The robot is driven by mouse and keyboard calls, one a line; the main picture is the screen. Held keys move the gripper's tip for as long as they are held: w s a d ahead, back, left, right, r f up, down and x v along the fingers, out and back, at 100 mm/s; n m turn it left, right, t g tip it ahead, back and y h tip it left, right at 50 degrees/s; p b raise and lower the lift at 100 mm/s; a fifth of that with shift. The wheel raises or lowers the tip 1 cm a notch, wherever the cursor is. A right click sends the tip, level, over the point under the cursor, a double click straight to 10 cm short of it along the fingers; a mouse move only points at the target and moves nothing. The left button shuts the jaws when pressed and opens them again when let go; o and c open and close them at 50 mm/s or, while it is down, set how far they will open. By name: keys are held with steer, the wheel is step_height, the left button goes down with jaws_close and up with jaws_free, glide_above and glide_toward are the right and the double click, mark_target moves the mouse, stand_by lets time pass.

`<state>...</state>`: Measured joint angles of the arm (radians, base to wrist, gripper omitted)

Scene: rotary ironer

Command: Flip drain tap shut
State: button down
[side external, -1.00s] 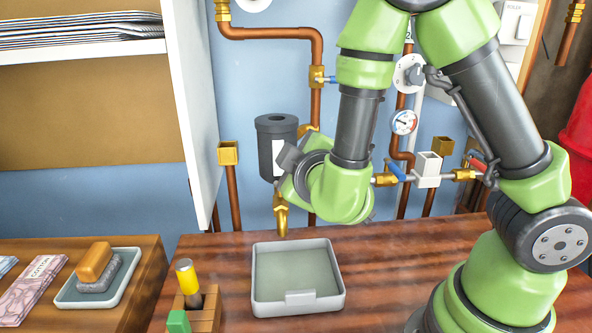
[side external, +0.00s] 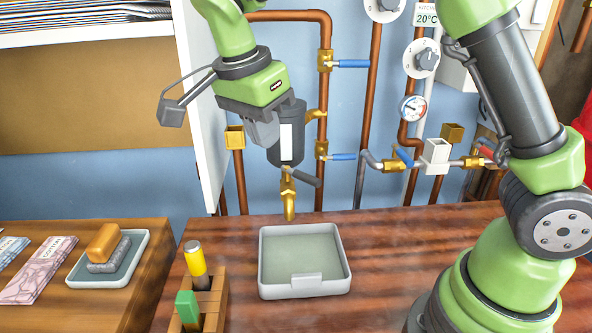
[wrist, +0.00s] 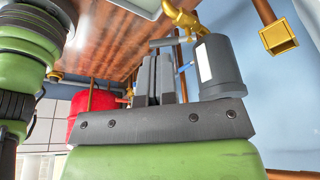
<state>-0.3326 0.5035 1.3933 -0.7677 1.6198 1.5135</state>
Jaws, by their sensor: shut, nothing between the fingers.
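The drain tap (side external: 289,196) is a brass spout under a dark grey canister with a white label (side external: 287,140). Its dark grey lever (side external: 306,178) sticks out sideways to the right, tilted slightly down, in the side view. In the wrist view, the brass tap (wrist: 183,17) is at the top, and the lever (wrist: 168,42) lies just beyond my fingertips. My gripper (side external: 270,143) is shut and empty, pointing down beside the canister's left front, above the lever. In the wrist view, my closed fingers (wrist: 158,58) are beside the canister (wrist: 220,65). I cannot tell whether they touch the lever.
A grey tray (side external: 345,275) stands on the wooden bench below the spout. Copper pipes with blue-handled valves (side external: 350,64) run up the wall to the right. A cabinet side (side external: 200,110) stands close on the left. A wooden holder (side external: 205,300) is at the front.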

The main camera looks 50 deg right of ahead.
mark_target(300, 175)
steer(key=d+f, duration=0.6)
steer(key=f, duration=0.3)
steer(key=shift+d+f, duration=0.15)
steer(key=shift+d, duration=0.15)
